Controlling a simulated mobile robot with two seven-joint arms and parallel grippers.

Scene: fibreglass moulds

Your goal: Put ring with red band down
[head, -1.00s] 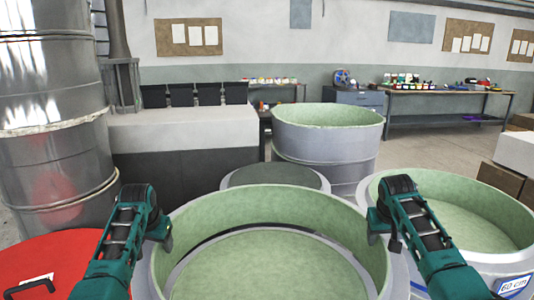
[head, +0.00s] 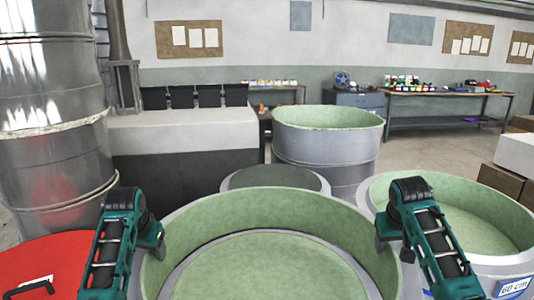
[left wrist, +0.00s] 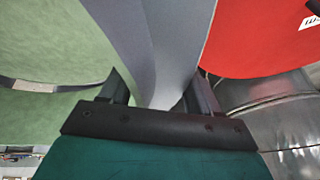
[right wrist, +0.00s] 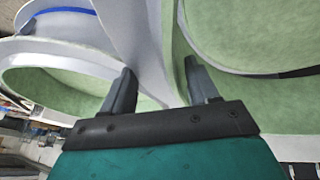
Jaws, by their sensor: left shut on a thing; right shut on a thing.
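A large ring (head: 290,205), green inside with a grey outer wall, fills the front middle of the head view. No red band shows on its visible parts. My left gripper (head: 154,240) is shut on its left wall, which passes between the fingers in the left wrist view (left wrist: 160,50). My right gripper (head: 386,238) is shut on its right wall, also seen between the fingers in the right wrist view (right wrist: 150,40). Inside and below the ring is a round green surface (head: 270,268). The ring's near side is outside the head view.
A round mould labelled 60 cm (head: 516,288) stands close on the right. A red round top with a black handle (head: 50,250) is at the left, by a tall metal cylinder (head: 50,120). A dark-topped drum (head: 275,177) and a tall green-lined mould (head: 328,145) stand behind.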

